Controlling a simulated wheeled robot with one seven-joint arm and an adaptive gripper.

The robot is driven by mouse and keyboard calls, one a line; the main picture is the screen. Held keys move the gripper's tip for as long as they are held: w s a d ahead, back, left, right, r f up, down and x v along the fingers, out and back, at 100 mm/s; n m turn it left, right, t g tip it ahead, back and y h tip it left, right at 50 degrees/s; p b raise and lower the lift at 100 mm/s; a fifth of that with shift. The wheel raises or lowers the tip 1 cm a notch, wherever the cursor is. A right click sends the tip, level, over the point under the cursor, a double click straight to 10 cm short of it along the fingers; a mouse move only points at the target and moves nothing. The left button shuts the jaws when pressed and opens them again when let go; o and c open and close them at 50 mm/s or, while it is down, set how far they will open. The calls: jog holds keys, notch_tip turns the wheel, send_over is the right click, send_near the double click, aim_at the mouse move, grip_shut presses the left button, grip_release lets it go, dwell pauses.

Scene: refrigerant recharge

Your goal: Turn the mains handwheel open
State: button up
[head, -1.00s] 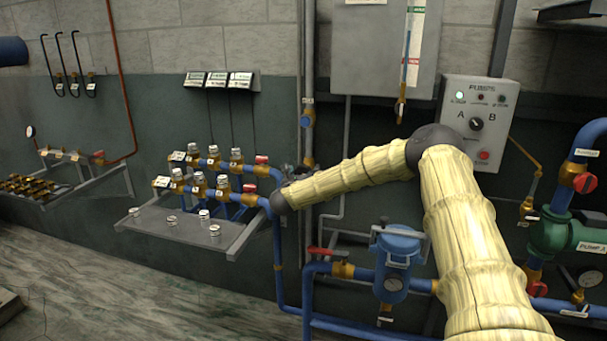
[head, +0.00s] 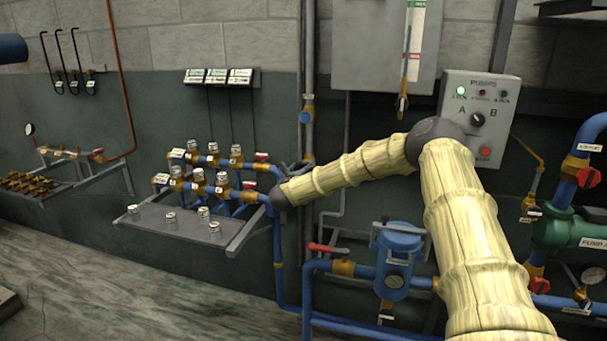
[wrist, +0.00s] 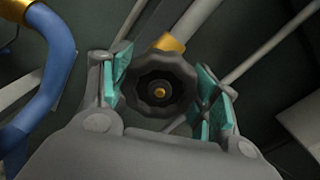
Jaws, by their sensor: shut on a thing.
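In the head view my gripper (head: 288,172) is at the wall pipe, right of the manifold, small and partly hidden by my forearm. The handwheel cannot be made out there.
A shelf (head: 170,232) with small capped parts and blue manifold pipes stands left of my gripper. A blue filter housing (head: 398,255) and a red lever (head: 328,249) are below my arm. A pump control box (head: 478,115) is at the right.

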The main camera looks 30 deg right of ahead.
jog(key=n+b, duration=0.1)
jog(key=n, duration=0.3)
jog(key=shift+n+b, duration=0.3)
jog(key=shift+b, duration=0.05)
jog(key=n, duration=1)
jog(key=n+p, duration=0.2)
jog(key=n, duration=0.3)
jog(key=shift+f+n, duration=0.1)
jog(key=shift+n, duration=0.2)
jog(key=n+p, duration=0.1)
jog(key=n, duration=0.3)
jog(key=shift+a+n, duration=0.1)
jog(key=shift+n, duration=0.2)
jog(key=n+p, duration=0.2)
jog(key=n, duration=0.3)
jog(key=shift+f, duration=0.1)
jog(key=n+p, duration=0.1)
jog(key=n, duration=0.3)
jog(key=shift+s+n, duration=0.1)
jog(key=shift+n, duration=0.3)
jog(key=n+p, duration=0.1)
jog(key=n, duration=0.3)
jog(key=shift+f+n, duration=0.15)
jog(key=shift+n, duration=0.15)
